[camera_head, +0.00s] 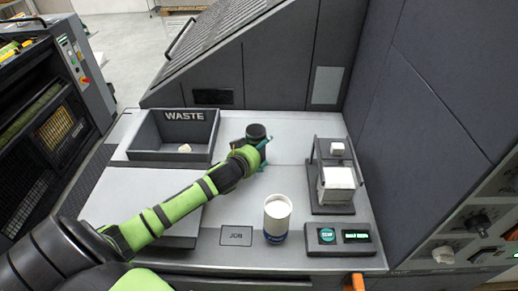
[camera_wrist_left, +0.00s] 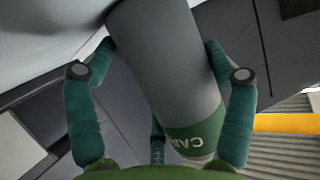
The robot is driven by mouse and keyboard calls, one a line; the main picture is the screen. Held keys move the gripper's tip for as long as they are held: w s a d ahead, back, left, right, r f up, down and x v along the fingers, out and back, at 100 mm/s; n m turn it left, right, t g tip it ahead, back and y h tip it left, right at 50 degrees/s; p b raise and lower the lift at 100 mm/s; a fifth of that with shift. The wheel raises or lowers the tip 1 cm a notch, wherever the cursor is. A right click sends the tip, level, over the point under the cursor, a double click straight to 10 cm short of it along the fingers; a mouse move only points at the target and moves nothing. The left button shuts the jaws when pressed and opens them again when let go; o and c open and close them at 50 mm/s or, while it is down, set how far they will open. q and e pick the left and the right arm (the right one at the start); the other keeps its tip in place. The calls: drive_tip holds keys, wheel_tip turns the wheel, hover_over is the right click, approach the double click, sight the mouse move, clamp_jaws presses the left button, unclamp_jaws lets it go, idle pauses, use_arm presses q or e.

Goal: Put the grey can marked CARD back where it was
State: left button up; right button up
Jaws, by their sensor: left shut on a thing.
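The grey can (camera_wrist_left: 165,70) fills the middle of the left wrist view, with a green band whose white letters show as "CA", the rest cut off. My left gripper (camera_wrist_left: 160,60) is shut on it, with one teal finger along each side. In the head view the dark grey can (camera_head: 256,131) stands out beyond my left gripper (camera_head: 254,150), at the back middle of the worktop, right of the WASTE tray. Whether the can's base touches the worktop cannot be told. My right gripper is not in view.
The WASTE tray (camera_head: 131,146) holds a small pale scrap (camera_head: 184,148). A white can with a blue band (camera_head: 277,218) stands between the JOB plate (camera_head: 237,235) and a dark button panel (camera_head: 342,239). A stand with a white block (camera_head: 337,184) is at right. Bare worktop (camera_head: 288,160) lies between.

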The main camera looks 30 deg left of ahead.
use_arm(q)
drive_tip(key=shift+f, duration=0.15)
drive_tip(key=o, duration=1.1)
drive_tip(key=shift+r, duration=0.3)
drive_tip(key=shift+s, duration=0.3)
drive_tip(key=shift+b+v, duration=0.6)
drive_tip(key=shift+v, duration=2.8)
drive_tip(key=shift+r, duration=0.1)
